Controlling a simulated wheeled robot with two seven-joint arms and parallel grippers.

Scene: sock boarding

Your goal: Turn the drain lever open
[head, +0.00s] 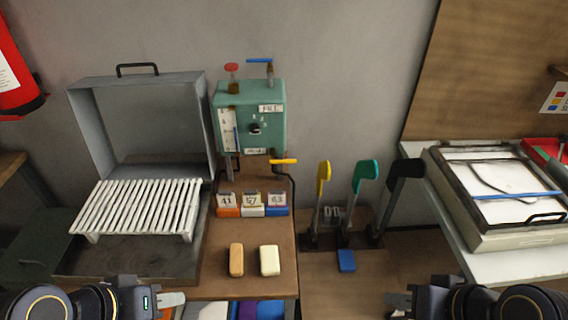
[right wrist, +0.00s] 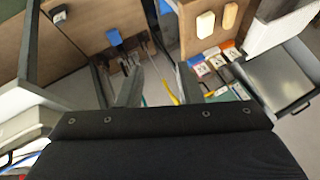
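A green wall box (head: 251,117) has a white label reading FILL and a small dark knob. A yellow lever (head: 284,161) sticks out level to the right on a dark pipe below the box; I take it for the drain lever, though the lower label is too small to read. A blue lever (head: 259,61) and a red valve handle (head: 231,67) top the box. My left gripper (head: 172,300) is at the bottom edge, well short of the levers; its opening is unclear. My right gripper (head: 398,300), also in the right wrist view (right wrist: 157,85), is open and empty.
An open grey steamer (head: 139,262) with a white slatted rack (head: 140,208) stands left. Numbered blocks (head: 252,211), an orange bar (head: 236,260) and a cream bar (head: 270,260) lie on the wooden bench. Yellow, green and black upright forms (head: 362,177) stand right of it.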

